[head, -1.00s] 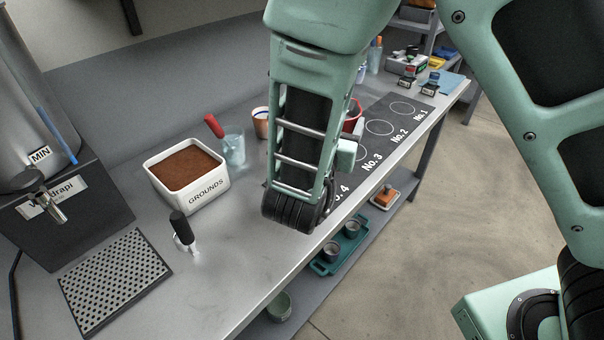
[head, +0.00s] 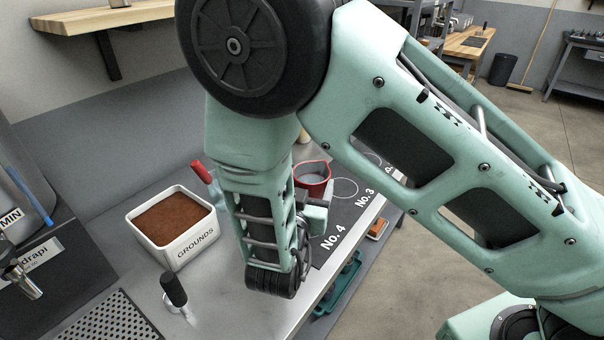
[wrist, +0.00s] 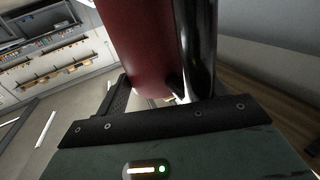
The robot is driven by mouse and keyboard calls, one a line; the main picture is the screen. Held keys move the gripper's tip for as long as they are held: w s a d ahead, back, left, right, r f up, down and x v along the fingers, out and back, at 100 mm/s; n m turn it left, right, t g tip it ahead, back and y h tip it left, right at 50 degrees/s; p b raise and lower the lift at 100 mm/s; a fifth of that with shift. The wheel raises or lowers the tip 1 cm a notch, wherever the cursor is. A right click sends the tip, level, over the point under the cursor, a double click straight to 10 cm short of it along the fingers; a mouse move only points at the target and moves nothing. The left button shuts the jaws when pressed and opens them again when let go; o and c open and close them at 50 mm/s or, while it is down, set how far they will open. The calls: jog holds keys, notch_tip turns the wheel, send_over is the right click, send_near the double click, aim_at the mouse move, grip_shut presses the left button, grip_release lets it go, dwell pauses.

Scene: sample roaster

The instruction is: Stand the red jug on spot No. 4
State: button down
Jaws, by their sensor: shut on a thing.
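The red jug (head: 312,180) shows in the head view just behind my gripper (head: 316,208), its rim up and a grey inside showing. In the wrist view the jug's dark red side (wrist: 140,40) fills the space in front of my gripper (wrist: 165,92), which is shut on it. The No. 4 label (head: 333,237) is readable on the dark mat (head: 350,218), but its circle is hidden behind my arm and gripper. The jug looks close to that spot. I cannot tell whether its base touches the mat.
A white GROUNDS box (head: 172,228) of brown powder stands left of my arm. A red-handled tool (head: 202,172) is close beside the arm, and a black-handled tamper (head: 174,290) stands in front. The No. 3 circle (head: 343,190) is bare. The bench edge is near.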

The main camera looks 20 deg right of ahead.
notch_tip(320, 180, down, 2)
jog(key=shift+s+d, duration=0.1)
jog(key=shift+f, duration=0.2)
jog(key=shift+w+a+f, duration=0.2)
jog(key=shift+a, duration=0.05)
jog(key=shift+c, duration=0.9)
grip_release()
